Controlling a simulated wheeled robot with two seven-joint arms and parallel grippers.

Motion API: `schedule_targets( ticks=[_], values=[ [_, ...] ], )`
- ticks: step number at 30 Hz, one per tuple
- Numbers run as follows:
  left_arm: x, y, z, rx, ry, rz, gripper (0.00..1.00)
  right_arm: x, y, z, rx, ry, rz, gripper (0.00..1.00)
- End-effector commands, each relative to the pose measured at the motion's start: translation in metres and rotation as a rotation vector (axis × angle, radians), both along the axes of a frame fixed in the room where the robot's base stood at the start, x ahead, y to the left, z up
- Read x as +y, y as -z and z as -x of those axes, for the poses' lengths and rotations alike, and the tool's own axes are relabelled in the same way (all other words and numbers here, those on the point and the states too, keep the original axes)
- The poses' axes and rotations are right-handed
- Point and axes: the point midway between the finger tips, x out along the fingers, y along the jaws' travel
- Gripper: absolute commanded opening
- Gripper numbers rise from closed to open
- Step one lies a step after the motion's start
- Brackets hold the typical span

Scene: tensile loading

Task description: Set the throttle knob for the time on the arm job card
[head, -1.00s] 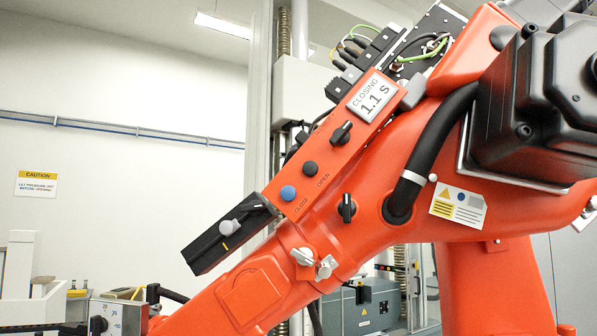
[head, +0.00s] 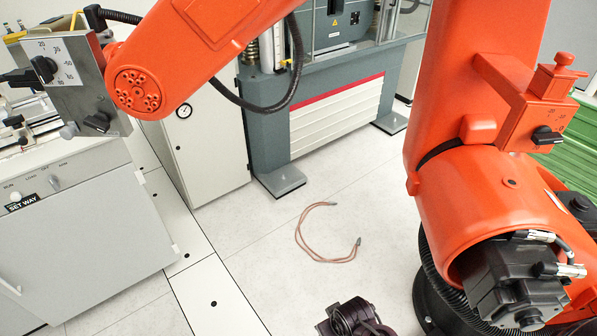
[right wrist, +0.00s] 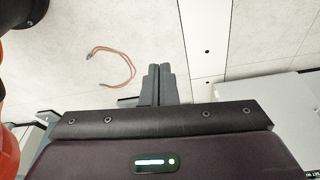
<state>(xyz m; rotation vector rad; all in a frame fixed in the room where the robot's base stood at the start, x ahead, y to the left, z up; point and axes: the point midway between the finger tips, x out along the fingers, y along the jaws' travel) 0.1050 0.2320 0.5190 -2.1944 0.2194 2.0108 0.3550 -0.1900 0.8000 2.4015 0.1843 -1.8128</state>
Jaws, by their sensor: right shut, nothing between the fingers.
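A black knob (head: 545,136) sits on an orange block fixed to the big orange arm at right; small marks beside it are too small to read. Another black knob (head: 43,69) sits on a grey plate (head: 80,92) with a scale from 20 to 80, at upper left. I cannot tell which is the throttle knob. No arm job card is legible. My right gripper's fingers (right wrist: 157,85) are together and empty in the right wrist view, above the floor and apart from any knob. A dark part (head: 352,318) at the bottom of the head view looks like mine. My left gripper is out of view.
The orange arm (head: 475,195) fills the right and crosses the top. A grey cabinet (head: 80,220) with small switches stands at left. A grey machine frame (head: 268,140) stands at the back. A reddish cable (head: 305,240) lies on the floor, with clear floor around it.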

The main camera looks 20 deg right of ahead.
Motion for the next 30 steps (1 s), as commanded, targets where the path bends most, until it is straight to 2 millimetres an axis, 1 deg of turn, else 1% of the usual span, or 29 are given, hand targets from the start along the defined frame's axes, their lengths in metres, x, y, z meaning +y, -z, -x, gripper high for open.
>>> schedule_targets(
  ticks=[1,2,3,5,6,8,9,11,12,14,15,17,18,23,24,29,30],
  values=[
    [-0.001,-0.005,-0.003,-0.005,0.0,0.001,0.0,0.001,-0.028,-0.01,-0.026,0.002,-0.002,0.0],
    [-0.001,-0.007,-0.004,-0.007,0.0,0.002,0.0,0.001,-0.042,-0.016,-0.039,0.003,-0.003,0.0],
    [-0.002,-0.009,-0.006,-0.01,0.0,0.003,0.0,0.001,-0.061,-0.023,-0.058,0.005,-0.005,0.0],
    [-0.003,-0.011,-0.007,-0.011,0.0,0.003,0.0,0.002,-0.089,-0.033,-0.088,0.008,-0.007,0.0],
    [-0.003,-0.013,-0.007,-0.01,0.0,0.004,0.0,0.002,-0.108,-0.039,-0.109,0.011,-0.01,0.0],
    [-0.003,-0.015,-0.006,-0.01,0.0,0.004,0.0,0.003,-0.137,-0.05,-0.148,0.015,-0.013,0.0],
    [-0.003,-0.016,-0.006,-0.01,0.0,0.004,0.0,0.003,-0.155,-0.057,-0.173,0.018,-0.016,0.0],
    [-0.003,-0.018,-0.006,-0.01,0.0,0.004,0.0,0.004,-0.183,-0.068,-0.217,0.023,-0.02,0.0],
    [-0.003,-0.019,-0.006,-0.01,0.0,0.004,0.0,0.004,-0.201,-0.076,-0.249,0.025,-0.023,0.0],
    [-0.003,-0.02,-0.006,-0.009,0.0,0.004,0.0,0.005,-0.229,-0.087,-0.3,0.029,-0.028,0.0],
    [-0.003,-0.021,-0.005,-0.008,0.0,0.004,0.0,0.006,-0.247,-0.095,-0.336,0.032,-0.034,0.0],
    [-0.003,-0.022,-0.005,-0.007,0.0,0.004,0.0,0.007,-0.275,-0.107,-0.394,0.036,-0.041,0.0],
    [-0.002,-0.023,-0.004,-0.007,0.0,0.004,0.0,0.008,-0.293,-0.115,-0.433,0.04,-0.047,0.0],
    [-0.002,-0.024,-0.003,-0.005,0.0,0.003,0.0,0.012,-0.366,-0.147,-0.601,0.05,-0.071,0.0],
    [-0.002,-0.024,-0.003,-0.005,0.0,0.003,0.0,0.013,-0.384,-0.155,-0.646,0.051,-0.078,0.0],
    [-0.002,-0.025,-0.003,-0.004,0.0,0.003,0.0,0.017,-0.46,-0.181,-0.826,0.057,-0.109,0.0],
    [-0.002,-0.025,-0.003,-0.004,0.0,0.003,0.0,0.019,-0.479,-0.187,-0.872,0.056,-0.117,0.0]
  ],
)
